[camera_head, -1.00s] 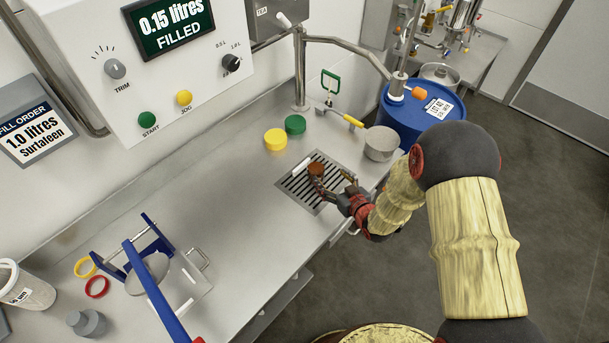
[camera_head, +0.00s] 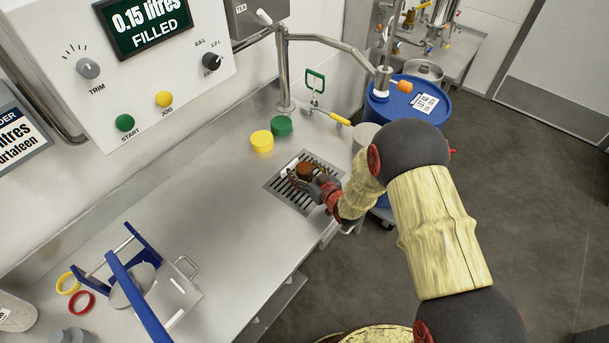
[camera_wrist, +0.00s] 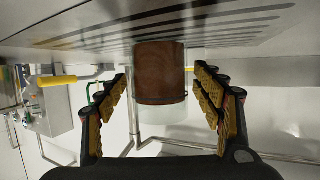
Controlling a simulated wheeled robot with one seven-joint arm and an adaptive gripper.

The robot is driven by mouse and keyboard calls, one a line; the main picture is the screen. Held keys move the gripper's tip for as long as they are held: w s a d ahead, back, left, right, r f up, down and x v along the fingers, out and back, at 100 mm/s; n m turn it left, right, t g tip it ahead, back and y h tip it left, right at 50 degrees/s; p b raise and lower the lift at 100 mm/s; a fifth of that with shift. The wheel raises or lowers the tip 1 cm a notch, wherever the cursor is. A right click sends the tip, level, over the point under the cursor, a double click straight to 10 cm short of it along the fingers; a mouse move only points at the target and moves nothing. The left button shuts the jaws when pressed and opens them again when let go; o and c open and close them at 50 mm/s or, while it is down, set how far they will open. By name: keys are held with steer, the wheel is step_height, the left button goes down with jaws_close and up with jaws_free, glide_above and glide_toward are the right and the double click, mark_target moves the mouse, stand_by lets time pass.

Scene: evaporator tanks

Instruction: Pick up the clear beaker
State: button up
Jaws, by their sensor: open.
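The clear beaker, holding brown contents, stands upright on the drain grate (camera_head: 280,188); its brown part (camera_head: 304,171) shows in the head view. The wrist view is upside down: the beaker's brown part (camera_wrist: 160,75) is against the grate, with a clear empty band toward its rim. My gripper (camera_head: 308,180) is low at the grate, right at the beaker. In the wrist view my gripper (camera_wrist: 160,78) is open, with one finger on each side of the beaker. A gap shows at both sides. The head view partly hides the beaker behind the fingers.
Yellow (camera_head: 262,141) and green (camera_head: 281,126) lids sit behind. A blue drum (camera_head: 405,105) stands beyond the bench end. A blue-handled device (camera_head: 140,285) is at front left. The bench middle is clear.

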steer(key=shift+c, duration=0.6)
steer(key=c, duration=1.3)
steer(key=shift+c, duration=0.6)
steer(key=shift+r, duration=0.2)
